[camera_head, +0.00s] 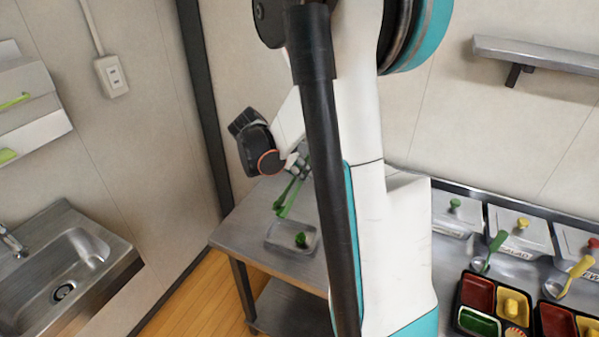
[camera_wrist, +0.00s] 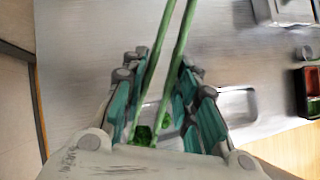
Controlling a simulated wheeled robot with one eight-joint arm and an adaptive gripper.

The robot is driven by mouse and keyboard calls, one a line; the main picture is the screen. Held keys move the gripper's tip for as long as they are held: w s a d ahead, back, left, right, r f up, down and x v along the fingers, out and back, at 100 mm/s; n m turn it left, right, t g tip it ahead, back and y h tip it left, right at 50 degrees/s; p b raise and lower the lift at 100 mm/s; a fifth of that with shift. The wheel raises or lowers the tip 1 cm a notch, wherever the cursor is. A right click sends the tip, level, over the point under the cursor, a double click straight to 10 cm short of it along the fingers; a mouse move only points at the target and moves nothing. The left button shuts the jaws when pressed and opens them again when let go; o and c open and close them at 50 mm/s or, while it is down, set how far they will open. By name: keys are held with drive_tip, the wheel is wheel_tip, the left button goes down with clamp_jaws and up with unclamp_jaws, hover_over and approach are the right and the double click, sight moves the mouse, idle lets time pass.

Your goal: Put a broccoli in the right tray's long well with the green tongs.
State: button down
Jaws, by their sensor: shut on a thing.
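My gripper (camera_head: 298,166) is shut on the green tongs (camera_head: 291,194), above the steel side table. In the wrist view the two green tong arms (camera_wrist: 170,60) run between the fingers of my gripper (camera_wrist: 158,65). A broccoli (camera_head: 301,240) lies in a shallow metal tray (camera_head: 275,246) below the tongs. In the wrist view a dark green clump (camera_wrist: 143,133) shows low between the fingers, partly hidden by the gripper. Whether the tongs hold anything is too small to tell. The right bento tray (camera_head: 538,320) is cut off by the frame edge; its long well is not clear.
The left bento tray (camera_head: 460,298) stands beside the right one on the counter. Lidded containers (camera_head: 520,235) and ladles (camera_head: 489,251) stand behind them. My arm hides part of the side table (camera_head: 232,232). A sink (camera_head: 75,262) is at the left.

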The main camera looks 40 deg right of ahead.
drive_tip(key=shift+r, duration=0.2)
wheel_tip(320, 180, up, 14)
drive_tip(key=p, duration=0.9)
drive_tip(key=shift+f, duration=0.25)
